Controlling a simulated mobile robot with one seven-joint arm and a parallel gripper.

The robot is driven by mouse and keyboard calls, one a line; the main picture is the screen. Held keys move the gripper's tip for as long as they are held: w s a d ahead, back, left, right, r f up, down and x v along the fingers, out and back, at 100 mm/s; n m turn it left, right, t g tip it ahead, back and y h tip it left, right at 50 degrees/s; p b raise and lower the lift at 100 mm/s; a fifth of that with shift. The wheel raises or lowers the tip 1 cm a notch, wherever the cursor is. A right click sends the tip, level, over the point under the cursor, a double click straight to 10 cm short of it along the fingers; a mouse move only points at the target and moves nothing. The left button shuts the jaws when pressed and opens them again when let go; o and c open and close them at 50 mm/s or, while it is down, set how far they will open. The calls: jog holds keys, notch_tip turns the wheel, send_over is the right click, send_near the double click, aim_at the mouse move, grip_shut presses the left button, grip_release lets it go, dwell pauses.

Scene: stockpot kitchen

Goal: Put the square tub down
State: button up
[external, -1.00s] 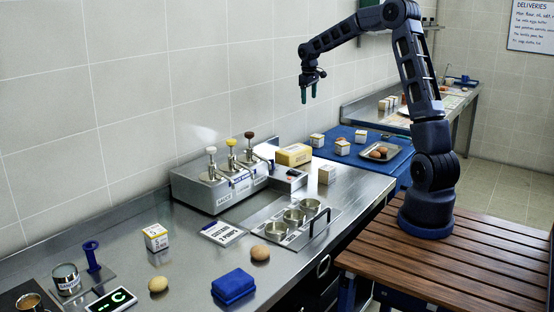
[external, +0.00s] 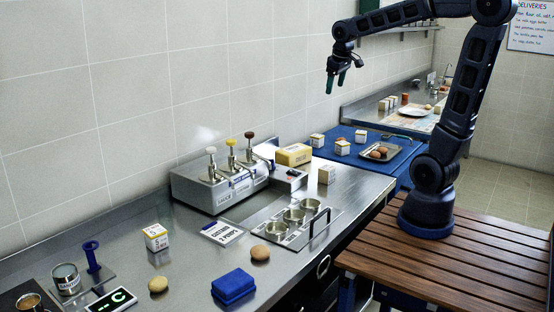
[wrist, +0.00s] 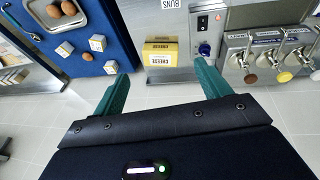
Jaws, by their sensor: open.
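The only tub-like thing I can make out is a yellow box-shaped tub labelled CHEESE (external: 293,154), upright on the steel counter beside the pump unit. It also shows in the wrist view (wrist: 160,55), beyond and between my fingers. Whether it is the square tub I cannot tell for sure. My gripper (external: 336,86) is open, with nothing between its green fingers, high in the air and well clear of the counter. In the wrist view its fingers (wrist: 162,72) point toward the counter edge and stay apart from the tub.
A pump unit (external: 212,194) with several pumps stands left of the tub. A rack of metal cups (external: 328,214) with a dark handle is in front. Bare counter lies between the scattered items.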

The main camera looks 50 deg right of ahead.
jog(key=s+a+f+y, duration=0.1)
jog(key=s+a+f, duration=0.1)
jog(key=s, duration=0.7)
jog(key=s+a+f+t, duration=0.1)
jog(key=s+a, duration=0.3)
jog(key=s, duration=0.5)
jog(key=shift+s+f+t+y, duration=0.15)
jog(key=shift+f+t+y, duration=0.2)
jog(key=shift+f, duration=0.45)
